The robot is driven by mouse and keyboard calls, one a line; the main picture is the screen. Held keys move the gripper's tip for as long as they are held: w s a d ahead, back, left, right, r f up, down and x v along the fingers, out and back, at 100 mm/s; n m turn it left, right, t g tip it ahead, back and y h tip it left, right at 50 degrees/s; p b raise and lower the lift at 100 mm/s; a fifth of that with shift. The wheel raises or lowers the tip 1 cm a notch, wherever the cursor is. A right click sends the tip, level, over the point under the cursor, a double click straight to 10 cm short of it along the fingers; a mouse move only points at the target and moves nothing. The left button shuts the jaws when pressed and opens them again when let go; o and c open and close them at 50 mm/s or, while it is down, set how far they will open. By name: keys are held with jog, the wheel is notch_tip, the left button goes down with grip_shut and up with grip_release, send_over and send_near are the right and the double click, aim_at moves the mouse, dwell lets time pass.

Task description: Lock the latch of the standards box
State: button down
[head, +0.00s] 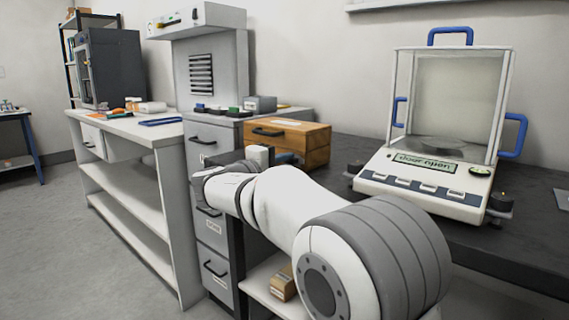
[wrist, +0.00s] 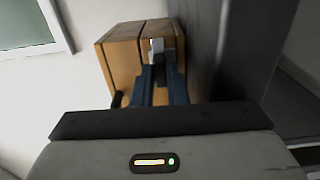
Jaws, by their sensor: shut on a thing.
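The wooden standards box (head: 300,146) stands on the dark bench, left of the balance, with a black handle on it. In the wrist view the box (wrist: 121,62) fills the upper middle, and its pale metal latch (wrist: 156,45) shows just beyond my fingertips. My gripper (wrist: 161,72) has its two blue fingers close together at the latch, shut on a dark part there that looks like the latch's lever. The fingers hide much of this part, and I cannot tell the latch's exact position. In the head view my arm hides the box's lower left.
A balance (head: 425,188) with a glass case and blue handles stands on the bench to the right. A drawer cabinet (head: 213,145) is left of the box. A white table (head: 125,128) with small items is further left. A small wooden block (head: 284,284) sits on a lower shelf.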

jog(key=shift+r+n+p, duration=0.1)
jog(key=shift+n+p, duration=0.3)
jog(key=shift+p, duration=0.25)
jog(key=n+p, duration=0.2)
jog(key=p, duration=0.1)
jog(key=shift+r, duration=0.2)
jog(key=n+p, duration=0.6)
jog(key=p, duration=0.3)
jog(key=n+p, duration=0.5)
jog(key=p, duration=0.3)
jog(key=shift+n, duration=0.4)
jog(key=n+p, duration=0.3)
jog(key=p, duration=0.1)
jog(key=shift+f, duration=0.2)
jog(key=shift+n+p, duration=0.3)
jog(key=shift+p, duration=0.05)
jog(key=c, duration=1.7)
grip_release()
jog(key=shift+f, duration=0.1)
